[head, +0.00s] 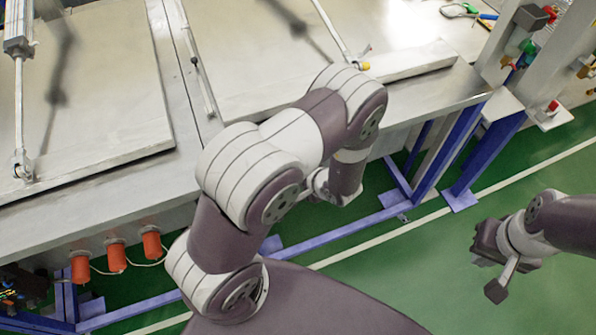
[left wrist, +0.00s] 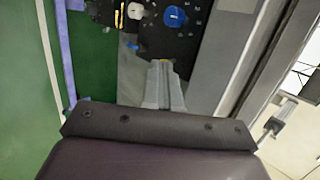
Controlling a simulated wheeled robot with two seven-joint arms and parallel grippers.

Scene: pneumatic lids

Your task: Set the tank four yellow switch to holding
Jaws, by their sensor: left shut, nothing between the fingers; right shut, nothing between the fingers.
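In the left wrist view a black control panel (left wrist: 185,45) lies at the top, just beyond my left gripper (left wrist: 164,70). It carries a round blue knob (left wrist: 174,16), a white round part (left wrist: 136,11) and a small yellow-orange piece (left wrist: 117,18) at its left edge, cut by the frame top. I cannot tell whether that piece is the tank four switch. My left gripper is shut and empty, its grey fingertips close to the panel's lower edge; contact cannot be told. In the head view my right gripper (head: 487,258) is shut and empty over green floor.
Steel tanks with flat lids (head: 95,80) fill the head view's upper left. Several orange-red cylinders (head: 116,257) hang below the front edge. Blue legs (head: 460,160) and a valve stand (head: 520,60) are at right. Green floor (head: 420,270) is clear around my right gripper.

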